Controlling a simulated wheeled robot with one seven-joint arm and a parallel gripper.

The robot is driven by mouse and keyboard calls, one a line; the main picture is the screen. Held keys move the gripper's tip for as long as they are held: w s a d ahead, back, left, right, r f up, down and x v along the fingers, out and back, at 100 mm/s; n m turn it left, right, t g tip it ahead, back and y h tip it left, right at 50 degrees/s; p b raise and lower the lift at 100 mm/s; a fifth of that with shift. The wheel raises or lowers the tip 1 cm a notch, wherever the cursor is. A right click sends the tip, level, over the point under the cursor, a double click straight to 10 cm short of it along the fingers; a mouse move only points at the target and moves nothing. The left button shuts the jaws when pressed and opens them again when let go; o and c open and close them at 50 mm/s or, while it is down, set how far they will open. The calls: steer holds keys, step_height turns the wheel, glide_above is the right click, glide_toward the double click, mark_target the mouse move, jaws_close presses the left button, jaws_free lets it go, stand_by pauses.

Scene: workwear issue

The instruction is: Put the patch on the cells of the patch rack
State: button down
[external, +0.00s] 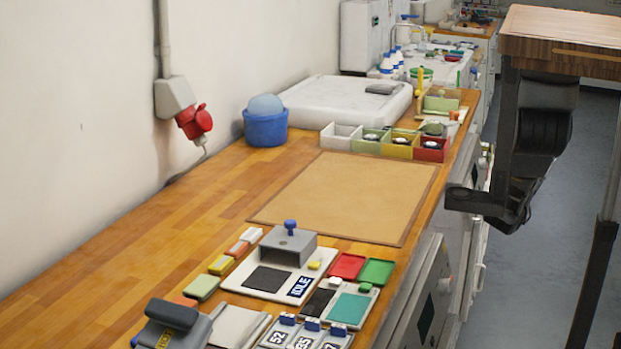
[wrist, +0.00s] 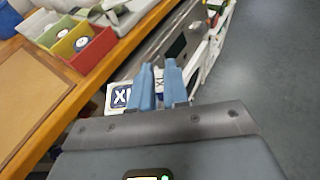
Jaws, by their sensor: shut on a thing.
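My gripper (wrist: 160,68) shows in the wrist view with its two blue fingers close together. The gripper is beside the counter's edge, over the aisle side. In the external view my dark arm hangs at the right, and the fingers and patch cannot be made out there.
A bare brown mat (external: 345,196) lies mid-counter. Coloured bins (external: 400,150) with round items stand behind it. A grey stamping device (external: 286,255), coloured blocks and red and green trays (external: 347,266) stand in front. A blue bucket (external: 266,130) is by the wall.

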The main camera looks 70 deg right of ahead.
steer(key=w+a+r+n+t+y+p, duration=0.1)
steer(key=w+a+n+t+y, duration=0.15)
steer(key=w+a, duration=0.5)
steer(key=w+a+r+n+t+y+p, duration=0.1)
steer(key=w+a+n+t+y, duration=0.3)
steer(key=w, duration=0.6)
steer(key=n+g+y, duration=0.1)
steer(key=n+y, duration=0.3)
steer(key=y, duration=0.1)
glide_above(377, 193)
steer(key=f, duration=0.4)
steer(key=s+f+p, duration=0.1)
steer(key=f, duration=0.1)
steer(key=shift+d+f, duration=0.15)
steer(key=shift+d, duration=0.1)
steer(key=shift+w+a+f, duration=0.2)
steer(key=shift+w+f, duration=0.1)
steer(key=shift+w, duration=0.15)
steer(key=shift+f, duration=2)
steer(key=c, duration=1.1)
jaws_free()
steer(key=shift+f, duration=0.1)
